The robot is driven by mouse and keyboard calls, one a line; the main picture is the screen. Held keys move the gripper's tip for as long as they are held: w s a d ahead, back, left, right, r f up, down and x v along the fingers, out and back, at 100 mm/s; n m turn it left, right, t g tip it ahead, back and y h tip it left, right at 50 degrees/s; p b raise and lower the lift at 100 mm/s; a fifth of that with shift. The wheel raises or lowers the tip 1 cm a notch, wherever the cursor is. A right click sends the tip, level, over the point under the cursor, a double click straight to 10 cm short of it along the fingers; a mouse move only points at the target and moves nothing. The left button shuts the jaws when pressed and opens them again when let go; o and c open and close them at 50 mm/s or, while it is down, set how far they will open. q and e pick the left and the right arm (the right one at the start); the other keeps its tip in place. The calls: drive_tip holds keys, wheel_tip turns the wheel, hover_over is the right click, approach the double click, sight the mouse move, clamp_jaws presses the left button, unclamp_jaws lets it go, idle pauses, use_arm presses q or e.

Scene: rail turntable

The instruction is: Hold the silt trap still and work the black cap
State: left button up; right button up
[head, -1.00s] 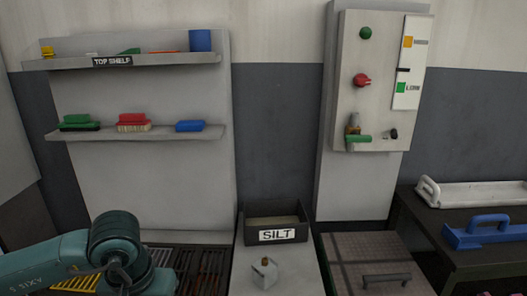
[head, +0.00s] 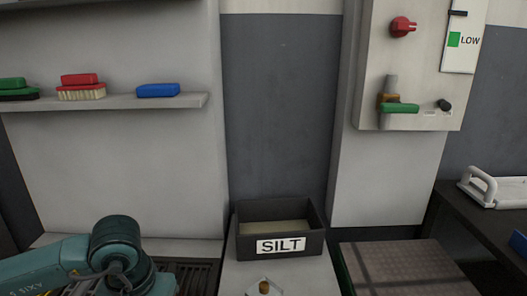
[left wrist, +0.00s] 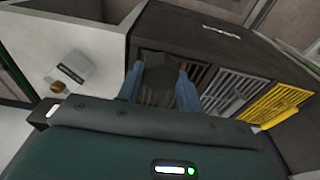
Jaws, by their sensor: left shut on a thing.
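A pale block with a brass knob (head: 264,287), possibly the silt trap, stands on the light bench at the bottom edge of the head view, partly cut off. The left wrist view shows it at upper left as a pale block (left wrist: 76,66) with a dark slot. I cannot make out a black cap on it; a small black knob (head: 444,105) sits on the wall panel. My left gripper (left wrist: 158,85) is shut on a dark thing that I cannot identify, apart from the pale block. In the head view its fingers are hidden. My right gripper is not in view.
A black box labelled SILT (head: 318,238) stands behind the block. A dark rack with grey and yellow grates (left wrist: 275,104) lies beside the left gripper. The wall panel carries a red knob (head: 402,26) and a green lever (head: 400,107). A shelf (head: 130,103) holds brushes.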

use_arm(q)
drive_tip(key=shift+w+d+r+m, duration=0.55)
drive_tip(key=shift+w+d, duration=1.5)
drive_tip(key=shift+d, duration=1.2)
drive_tip(key=shift+w+d+r+m, duration=0.55)
drive_tip(key=shift+w+d, duration=1.5)
drive_tip(key=shift+d, duration=1.2)
drive_tip(key=shift+w+d+r+m, duration=0.4)
drive_tip(key=shift+w+d+r, duration=0.25)
drive_tip(key=shift+w+d, duration=2)
drive_tip(key=shift+s+d, duration=0.55)
drive_tip(key=shift+s, duration=0.05)
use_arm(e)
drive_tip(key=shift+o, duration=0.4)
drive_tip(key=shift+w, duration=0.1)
